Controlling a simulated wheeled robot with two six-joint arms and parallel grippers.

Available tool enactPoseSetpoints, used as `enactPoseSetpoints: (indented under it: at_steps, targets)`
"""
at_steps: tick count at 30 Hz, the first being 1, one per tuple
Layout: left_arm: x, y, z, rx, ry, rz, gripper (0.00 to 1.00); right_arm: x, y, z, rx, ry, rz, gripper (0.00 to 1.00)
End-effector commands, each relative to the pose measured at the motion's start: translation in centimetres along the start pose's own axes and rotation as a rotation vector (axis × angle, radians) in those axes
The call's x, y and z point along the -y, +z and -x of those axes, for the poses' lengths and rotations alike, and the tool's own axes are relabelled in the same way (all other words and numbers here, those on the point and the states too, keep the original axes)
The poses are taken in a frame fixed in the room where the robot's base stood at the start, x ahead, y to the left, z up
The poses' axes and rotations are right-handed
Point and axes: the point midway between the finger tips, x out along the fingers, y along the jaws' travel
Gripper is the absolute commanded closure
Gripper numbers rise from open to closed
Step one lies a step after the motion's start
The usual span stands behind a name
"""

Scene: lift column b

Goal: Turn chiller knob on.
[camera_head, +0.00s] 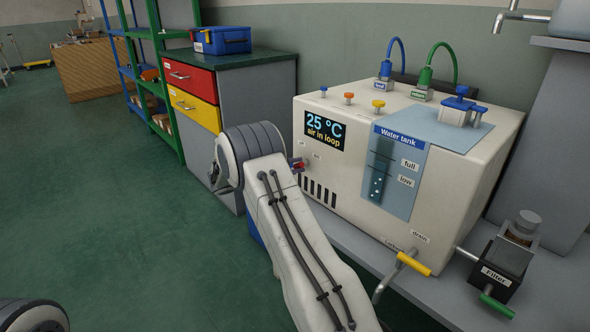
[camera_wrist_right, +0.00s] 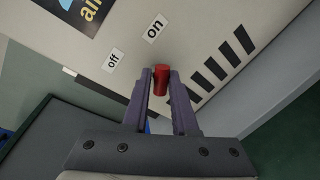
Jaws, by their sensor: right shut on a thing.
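The chiller is a cream-white box (camera_head: 330,181) on the bench, with a display (camera_head: 324,130) reading "25 °C, air in loop". Its red knob (camera_wrist_right: 161,80) shows in the right wrist view, below the labels "on" (camera_wrist_right: 155,28) and "off" (camera_wrist_right: 113,60). My right gripper (camera_wrist_right: 160,74) is shut on the knob, a finger on each side. Which label the knob points to is not clear. In the head view my right wrist hides most of the knob and gripper. My left gripper is out of view.
Vent slots (camera_wrist_right: 222,69) lie beside the knob. A yellow-handled drain valve (camera_head: 413,264) and a filter (camera_head: 503,265) with a green handle are at the front right. A drawer cabinet (camera_head: 270,90) with a blue toolbox (camera_head: 222,40) stands behind left. The green floor at left is open.

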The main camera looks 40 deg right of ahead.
Motion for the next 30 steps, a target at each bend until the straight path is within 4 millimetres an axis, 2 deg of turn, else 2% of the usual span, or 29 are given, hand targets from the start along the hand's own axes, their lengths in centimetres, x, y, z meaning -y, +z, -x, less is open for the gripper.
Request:
enactPoseSetpoints:
  at_steps: [9, 23, 24, 25, 26, 30]
  targets:
    - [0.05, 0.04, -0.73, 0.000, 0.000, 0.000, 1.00, 0.13, -0.07, 0.11, -0.021, -0.001, -0.090, 1.00]
    - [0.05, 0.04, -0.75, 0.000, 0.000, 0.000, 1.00, 0.11, -0.05, 0.12, -0.023, -0.001, -0.101, 1.00]
    - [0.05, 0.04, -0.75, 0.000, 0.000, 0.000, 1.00, 0.11, -0.05, 0.12, -0.023, -0.001, -0.101, 0.62]
    - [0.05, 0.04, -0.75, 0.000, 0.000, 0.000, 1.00, 0.11, -0.05, 0.11, -0.023, -0.001, -0.101, 0.51]
    - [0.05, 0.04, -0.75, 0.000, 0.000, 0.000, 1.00, 0.10, -0.04, 0.10, -0.023, -0.001, -0.101, 0.45]
    - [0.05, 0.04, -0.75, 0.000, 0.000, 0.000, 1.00, 0.09, 0.01, 0.02, -0.021, -0.001, -0.101, 0.45]
